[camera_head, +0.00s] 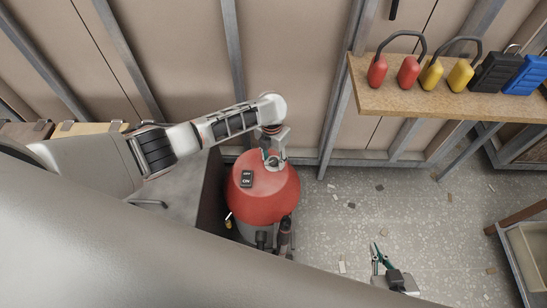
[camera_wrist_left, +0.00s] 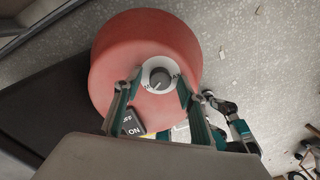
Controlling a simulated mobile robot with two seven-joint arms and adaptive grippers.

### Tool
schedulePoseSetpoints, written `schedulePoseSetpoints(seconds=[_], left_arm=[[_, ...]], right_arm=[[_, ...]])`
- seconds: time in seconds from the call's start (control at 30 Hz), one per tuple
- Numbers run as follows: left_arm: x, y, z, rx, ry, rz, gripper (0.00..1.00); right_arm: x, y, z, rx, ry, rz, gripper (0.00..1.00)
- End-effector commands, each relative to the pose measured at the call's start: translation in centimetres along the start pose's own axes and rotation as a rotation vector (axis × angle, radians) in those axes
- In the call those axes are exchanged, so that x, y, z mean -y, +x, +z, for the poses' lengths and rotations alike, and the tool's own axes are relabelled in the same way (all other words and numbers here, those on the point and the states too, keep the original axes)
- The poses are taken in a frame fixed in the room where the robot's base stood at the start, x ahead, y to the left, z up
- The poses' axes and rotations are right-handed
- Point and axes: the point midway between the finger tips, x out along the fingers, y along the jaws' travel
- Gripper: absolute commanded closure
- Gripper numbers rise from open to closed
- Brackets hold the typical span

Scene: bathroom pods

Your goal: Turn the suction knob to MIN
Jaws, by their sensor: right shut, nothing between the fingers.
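The suction knob (camera_wrist_left: 160,77) is a dark grey dial on a white round plate (camera_wrist_left: 151,88) on top of the red vacuum cleaner (camera_head: 262,194). A pale mark on the dial points to the lower left in the left wrist view; the lettering on the plate is too small to read. My left gripper (camera_head: 272,159) is above the vacuum. In the left wrist view its fingers (camera_wrist_left: 158,76) are open, one on each side of the knob, with small gaps showing. Whether they reach its height, I cannot tell. In the head view, the gripper hides the knob. My right gripper (camera_head: 377,252) is shut and empty, low at the right.
A black ON/OFF switch (camera_head: 246,179) sits beside the knob on the red lid. A grey cabinet (camera_head: 187,196) stands left of the vacuum. A wooden shelf (camera_head: 440,98) with ear defenders and cases hangs upper right. The speckled floor (camera_head: 350,215) has small scattered scraps.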

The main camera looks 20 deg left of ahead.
Motion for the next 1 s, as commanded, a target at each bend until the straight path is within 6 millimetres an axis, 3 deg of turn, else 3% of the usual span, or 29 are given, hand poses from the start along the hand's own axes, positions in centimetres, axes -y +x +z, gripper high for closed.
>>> schedulePoseSetpoints(seconds=[0.4,0.8,1.0], left_arm=[[0.0,-1.0,0.2,0.003,0.001,0.000,0.60],[-0.1,-8.6,0.2,0.005,0.001,0.000,0.60],[0.0,-11.2,0.1,0.003,0.000,0.001,0.60]], right_arm=[[0.0,0.0,0.3,0.006,-0.002,0.000,1.00],[0.0,0.0,0.1,0.003,0.000,0.000,1.00],[0.0,0.0,0.1,0.002,0.000,0.000,1.00]])
